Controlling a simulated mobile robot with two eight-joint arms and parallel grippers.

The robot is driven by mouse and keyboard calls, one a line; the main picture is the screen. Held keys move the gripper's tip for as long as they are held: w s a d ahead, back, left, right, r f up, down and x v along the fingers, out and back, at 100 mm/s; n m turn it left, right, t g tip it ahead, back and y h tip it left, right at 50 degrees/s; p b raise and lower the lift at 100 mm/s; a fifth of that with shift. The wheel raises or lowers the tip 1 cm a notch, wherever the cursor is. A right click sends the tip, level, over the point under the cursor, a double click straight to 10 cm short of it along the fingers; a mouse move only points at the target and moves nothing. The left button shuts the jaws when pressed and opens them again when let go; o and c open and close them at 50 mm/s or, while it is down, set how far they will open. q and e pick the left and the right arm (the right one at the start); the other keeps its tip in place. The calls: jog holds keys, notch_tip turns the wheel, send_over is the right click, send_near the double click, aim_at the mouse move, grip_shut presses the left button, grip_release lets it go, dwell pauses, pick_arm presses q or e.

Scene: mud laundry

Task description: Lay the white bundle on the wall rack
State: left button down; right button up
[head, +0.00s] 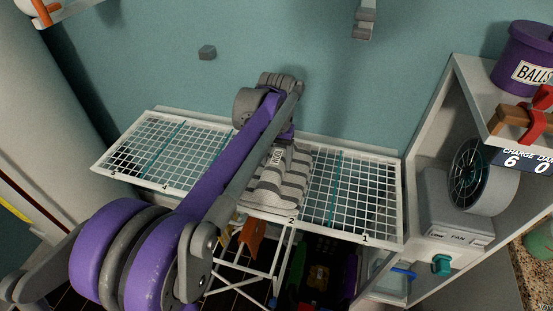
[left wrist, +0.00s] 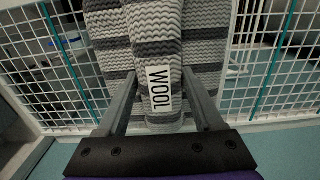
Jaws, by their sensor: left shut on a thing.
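The white bundle (head: 279,178) is a folded cloth with grey and white zigzag stripes and a "WOOL" label. It is over the middle of the wall rack, by the number 2, and looks laid across the wire grid; I cannot tell if its full weight rests there. The white wall rack (head: 352,195) is a wire grid with teal dividing lines. My left gripper (head: 284,137) is at the bundle's wall-side end, partly hidden by my arm. In the left wrist view its fingers (left wrist: 160,88) are shut on the bundle (left wrist: 155,40), on both sides of the label.
The rack's left part (head: 165,145) and right part look bare. A shelf unit (head: 432,130) with a fan (head: 482,175) and a purple "BALLS" tub (head: 528,58) stands at the right.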

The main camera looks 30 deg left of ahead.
pick_arm(q)
jog(key=shift+f, duration=0.15)
jog(key=shift+c, duration=0.2)
grip_release()
notch_tip(320, 180, up, 12)
jog(key=p, duration=0.1)
jog(key=shift+r, duration=0.2)
